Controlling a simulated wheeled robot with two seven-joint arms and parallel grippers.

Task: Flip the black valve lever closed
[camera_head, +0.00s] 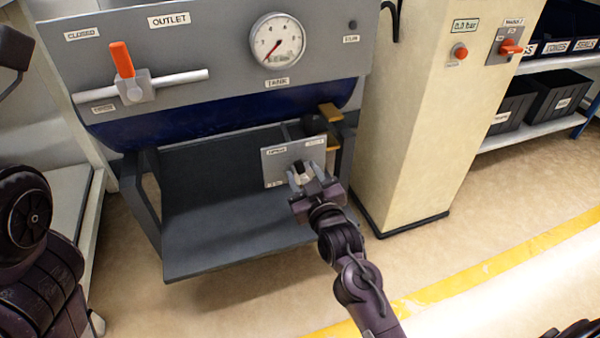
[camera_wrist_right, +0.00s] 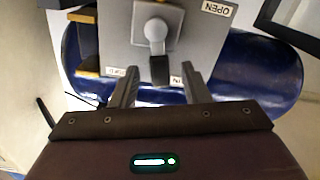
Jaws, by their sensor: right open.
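The black valve lever (camera_wrist_right: 160,70) sits on a grey plate with a grey pivot in the right wrist view. Its black grip points toward my right gripper and appears between the two fingers. An OPEN label (camera_wrist_right: 218,9) is on the plate beside the pivot. In the head view the grey plate (camera_head: 274,171) is low under the blue tank, and my gripper largely hides the lever. My right gripper (camera_head: 306,172) is open in front of the plate; its fingers are spread on either side of the lever in the wrist view (camera_wrist_right: 160,74). Whether they touch it cannot be told.
Above are the OUTLET panel (camera_head: 215,50) with an orange-handled valve (camera_head: 122,60) and a gauge (camera_head: 277,40). A dark lower shelf (camera_head: 225,225) lies left of my gripper. A cream cabinet (camera_head: 430,110) stands close on the right. The floor in front is clear.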

